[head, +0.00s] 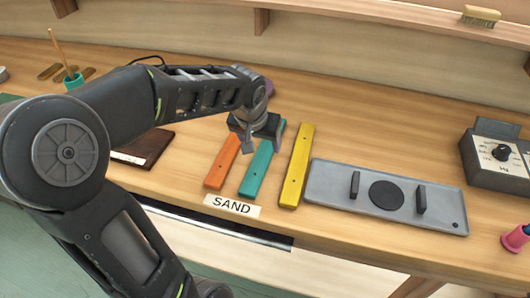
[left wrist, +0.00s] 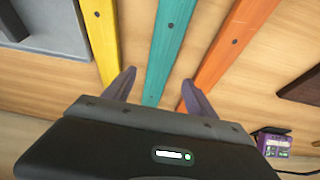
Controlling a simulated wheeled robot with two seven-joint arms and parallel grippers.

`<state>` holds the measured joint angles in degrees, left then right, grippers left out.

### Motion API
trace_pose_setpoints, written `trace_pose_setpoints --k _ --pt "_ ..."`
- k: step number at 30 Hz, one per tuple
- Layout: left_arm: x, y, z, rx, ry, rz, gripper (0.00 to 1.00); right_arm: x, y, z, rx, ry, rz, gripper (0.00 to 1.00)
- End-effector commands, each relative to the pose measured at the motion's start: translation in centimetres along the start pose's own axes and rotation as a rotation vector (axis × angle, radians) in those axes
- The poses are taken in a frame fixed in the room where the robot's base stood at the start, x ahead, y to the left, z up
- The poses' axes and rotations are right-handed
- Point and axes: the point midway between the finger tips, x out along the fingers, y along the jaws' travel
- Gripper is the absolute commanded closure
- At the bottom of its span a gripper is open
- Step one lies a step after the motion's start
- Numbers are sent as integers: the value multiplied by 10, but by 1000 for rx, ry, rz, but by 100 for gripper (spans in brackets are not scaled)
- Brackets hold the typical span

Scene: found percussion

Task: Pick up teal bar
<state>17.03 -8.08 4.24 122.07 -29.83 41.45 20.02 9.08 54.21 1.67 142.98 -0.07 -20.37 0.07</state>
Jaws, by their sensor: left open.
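The teal bar (head: 256,171) lies flat on the wooden bench between an orange bar (head: 223,160) and a yellow bar (head: 297,165). My left gripper (head: 262,148) is over the far part of the teal bar and hides some of it. In the left wrist view the left gripper (left wrist: 158,88) is open, with one finger on each side of the teal bar (left wrist: 165,50). One fingertip is near the yellow bar (left wrist: 101,40) and the other near the orange bar (left wrist: 222,55). Whether the fingers touch the bench is unclear. My right gripper is not in view.
A SAND label (head: 231,206) lies at the near bench edge. A grey tray (head: 330,186) with a black disc sits right of the yellow bar. A dial box (head: 496,155) stands at far right. A dark brown slab (head: 145,146) lies to the left.

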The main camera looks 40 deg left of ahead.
Motion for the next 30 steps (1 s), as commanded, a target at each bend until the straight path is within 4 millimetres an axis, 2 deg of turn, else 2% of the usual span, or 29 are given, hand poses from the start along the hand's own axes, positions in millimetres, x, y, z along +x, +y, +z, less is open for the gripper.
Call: trace_pose_setpoints --k 9,12,30 --pt "42 2 1 1 -5 -1 35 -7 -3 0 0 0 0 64" --pt "49 2 0 1 -3 0 35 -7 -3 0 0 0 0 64" --pt "49 2 0 0 -1 0 35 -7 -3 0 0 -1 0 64"
